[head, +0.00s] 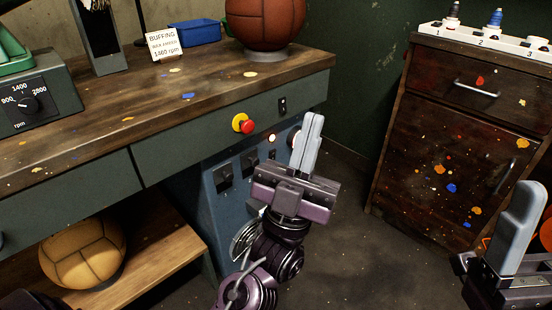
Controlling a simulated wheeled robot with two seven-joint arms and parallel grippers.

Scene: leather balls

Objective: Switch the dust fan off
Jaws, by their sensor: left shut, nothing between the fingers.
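No label in view names the dust fan or its switch. A blue-grey panel (213,205) under the bench carries dark switches, one (223,178) at the left and another (250,162) beside it. A small glowing lamp (271,138) sits above them. A small black switch (282,104) is on the bench front, right of a red button on a yellow base (245,125). My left gripper (313,122) is shut and empty, in front of the panel's right part, hiding some of it. My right gripper (525,215) is at the right edge, partly cut off; its jaw opening is unclear.
The bench top (110,120) holds a brown ball (265,22) on a stand, a blue box (195,32), a buffing sign (164,44) and an rpm dial box (35,100). A tan ball (82,253) lies on the lower shelf. A paint-spotted cabinet (450,130) stands right; floor between is clear.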

